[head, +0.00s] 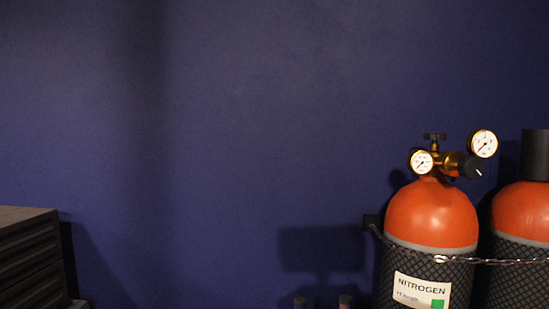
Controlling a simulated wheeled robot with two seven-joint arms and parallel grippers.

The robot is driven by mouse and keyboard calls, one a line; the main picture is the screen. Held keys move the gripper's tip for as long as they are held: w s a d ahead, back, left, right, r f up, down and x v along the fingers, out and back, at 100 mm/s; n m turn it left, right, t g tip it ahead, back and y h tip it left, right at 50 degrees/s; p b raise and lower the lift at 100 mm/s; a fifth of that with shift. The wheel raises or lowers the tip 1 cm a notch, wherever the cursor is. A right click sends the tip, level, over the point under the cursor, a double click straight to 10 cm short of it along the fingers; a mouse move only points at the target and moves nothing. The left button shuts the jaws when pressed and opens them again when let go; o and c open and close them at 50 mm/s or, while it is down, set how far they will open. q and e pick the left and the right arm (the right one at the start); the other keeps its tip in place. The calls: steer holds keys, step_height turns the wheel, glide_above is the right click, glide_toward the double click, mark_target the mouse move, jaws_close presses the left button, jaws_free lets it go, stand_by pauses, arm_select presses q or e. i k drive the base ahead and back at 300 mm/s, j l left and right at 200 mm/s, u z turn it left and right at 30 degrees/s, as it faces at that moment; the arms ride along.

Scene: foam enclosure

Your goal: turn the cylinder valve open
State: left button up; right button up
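An orange gas cylinder (432,213) stands upright at the right of the head view, its lower part in black netting with a white "NITROGEN" label (421,291). On its top is a small black valve handle (434,137) above a brass regulator. Two round gauges, a lower left one (421,162) and an upper right one (482,144), flank it, with a black knob (468,167) between them. How far the valve is turned cannot be told. Neither of my grippers is in view.
A second orange cylinder (524,212) with a black cap (535,155) stands at the right edge. A chain (462,261) runs across both cylinders from a wall bracket. A dark slatted box (28,254) stands at lower left. The blue wall (220,130) between is bare.

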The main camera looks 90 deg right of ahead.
mark_target(433, 136)
steer(key=z, duration=3.7)
